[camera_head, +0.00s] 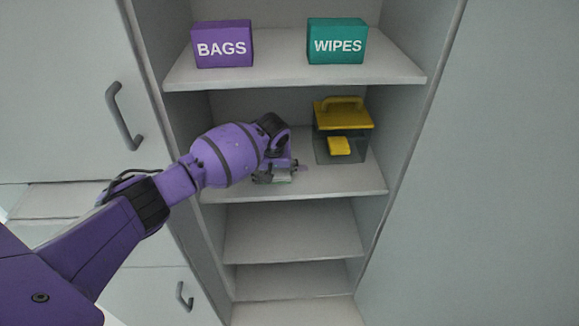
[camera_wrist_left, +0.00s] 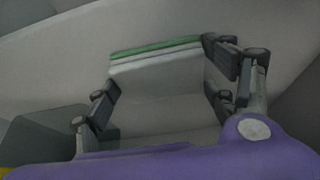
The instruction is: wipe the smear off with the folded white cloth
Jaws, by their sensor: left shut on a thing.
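My left gripper (camera_head: 277,173) is low over the middle shelf, shut on the folded white cloth (camera_head: 283,179). In the left wrist view, the cloth (camera_wrist_left: 155,72) spans between the fingers of the gripper (camera_wrist_left: 162,92), with a green band along its far edge. The cloth is at or close to the shelf surface; I cannot tell whether it presses on it. A faint purplish patch (camera_head: 303,167), perhaps the smear, shows on the shelf just right of the gripper. Any part of it under the cloth or hand is hidden. My right gripper is not in view.
A clear box with a yellow handled lid (camera_head: 343,113) and a yellow item inside stands right of the gripper on the middle shelf (camera_head: 340,183). A purple BAGS box (camera_head: 222,44) and a teal WIPES box (camera_head: 337,42) stand above. The lower shelves (camera_head: 290,235) are empty.

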